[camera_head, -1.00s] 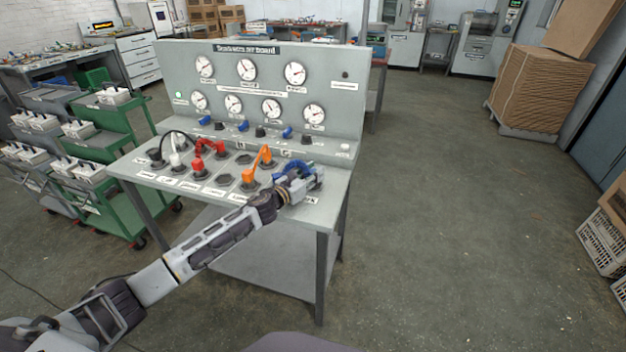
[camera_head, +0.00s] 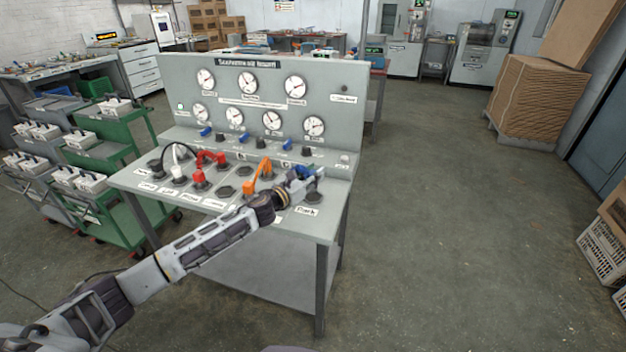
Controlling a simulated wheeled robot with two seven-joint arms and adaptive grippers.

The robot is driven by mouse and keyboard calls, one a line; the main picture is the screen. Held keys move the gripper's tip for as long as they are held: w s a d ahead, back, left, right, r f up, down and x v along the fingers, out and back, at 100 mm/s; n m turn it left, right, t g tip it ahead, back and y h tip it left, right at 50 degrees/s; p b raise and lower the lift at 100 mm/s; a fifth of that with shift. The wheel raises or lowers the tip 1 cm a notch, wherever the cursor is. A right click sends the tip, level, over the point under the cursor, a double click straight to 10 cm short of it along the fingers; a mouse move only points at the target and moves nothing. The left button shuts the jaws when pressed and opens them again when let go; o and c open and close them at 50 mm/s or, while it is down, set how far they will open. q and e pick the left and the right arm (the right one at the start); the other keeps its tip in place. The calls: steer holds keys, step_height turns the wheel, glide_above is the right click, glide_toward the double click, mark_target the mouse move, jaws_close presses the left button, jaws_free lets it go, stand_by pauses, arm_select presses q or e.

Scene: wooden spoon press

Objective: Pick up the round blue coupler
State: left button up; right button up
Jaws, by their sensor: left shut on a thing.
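The round blue coupler (camera_head: 302,171) shows at the right end of the sloped grey panel, mostly hidden behind my left gripper. My left gripper (camera_head: 309,184) reaches in from the lower left over the panel and is shut on the blue coupler. The grip itself is small and partly covered by the wrist. I cannot tell whether the coupler is clear of the panel. A dark socket (camera_head: 314,197) with a label in front of it lies just below the gripper. My right gripper is not in view.
Orange (camera_head: 257,176), red (camera_head: 207,163) and white-black couplers (camera_head: 178,168) stand on the panel to the left. Gauges (camera_head: 248,84) and small knobs line the upright board behind. Green carts (camera_head: 120,205) stand at left.

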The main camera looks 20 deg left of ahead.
mark_target(313, 172)
arm_select(q)
steer(key=shift+r+p, duration=0.85)
steer(key=shift+r, duration=1.9)
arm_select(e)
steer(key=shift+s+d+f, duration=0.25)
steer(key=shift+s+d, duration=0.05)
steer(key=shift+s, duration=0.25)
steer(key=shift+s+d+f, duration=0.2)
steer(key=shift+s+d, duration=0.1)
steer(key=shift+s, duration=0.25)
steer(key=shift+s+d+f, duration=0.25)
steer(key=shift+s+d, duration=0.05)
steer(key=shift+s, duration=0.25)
